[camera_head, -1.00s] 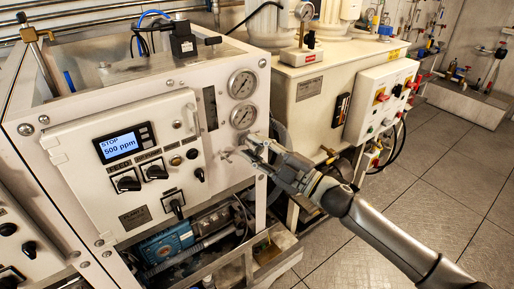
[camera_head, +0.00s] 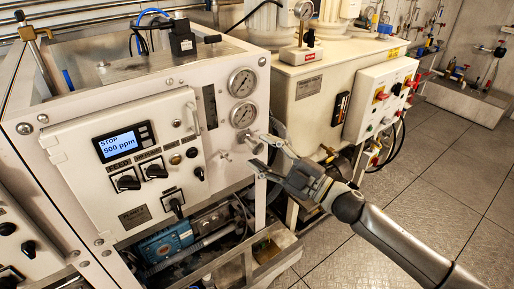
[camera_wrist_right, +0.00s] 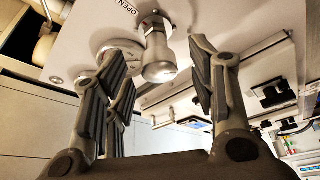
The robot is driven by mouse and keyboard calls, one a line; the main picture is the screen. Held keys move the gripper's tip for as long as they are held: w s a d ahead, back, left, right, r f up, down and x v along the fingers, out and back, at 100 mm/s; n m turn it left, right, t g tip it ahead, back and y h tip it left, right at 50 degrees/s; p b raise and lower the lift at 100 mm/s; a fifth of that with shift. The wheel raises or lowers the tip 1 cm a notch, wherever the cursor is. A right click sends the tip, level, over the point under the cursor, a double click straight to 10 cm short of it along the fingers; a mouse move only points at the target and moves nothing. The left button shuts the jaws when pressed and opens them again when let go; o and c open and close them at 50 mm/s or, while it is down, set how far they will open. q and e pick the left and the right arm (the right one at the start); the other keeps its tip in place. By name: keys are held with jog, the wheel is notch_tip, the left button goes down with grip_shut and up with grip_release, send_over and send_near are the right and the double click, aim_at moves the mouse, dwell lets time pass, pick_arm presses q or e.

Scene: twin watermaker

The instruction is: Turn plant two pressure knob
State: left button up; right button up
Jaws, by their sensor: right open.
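The plant two panel (camera_head: 133,212) is a white box front with a display reading STOP and 500 ppm. The pressure knob (camera_wrist_right: 158,57) is a short metal cylinder, with the word OPEN on the panel beside it in the right wrist view. In the head view the knob (camera_head: 250,143) is below the lower gauge, partly hidden by my fingers. My right gripper (camera_head: 262,154) is open at the panel's right edge. In the wrist view its fingers (camera_wrist_right: 157,52) stand on both sides of the knob, with gaps visible. My left gripper is not in view.
Two round pressure gauges (camera_head: 243,115) sit above the knob. A small valve handle (camera_head: 225,155) is left of it. A cream tank (camera_head: 310,95) with a white control box (camera_head: 382,100) stands to the right. The tiled floor (camera_head: 440,190) at the right is clear.

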jog(key=v, duration=0.9)
jog(key=shift+d, duration=0.15)
jog(key=shift+s, duration=0.1)
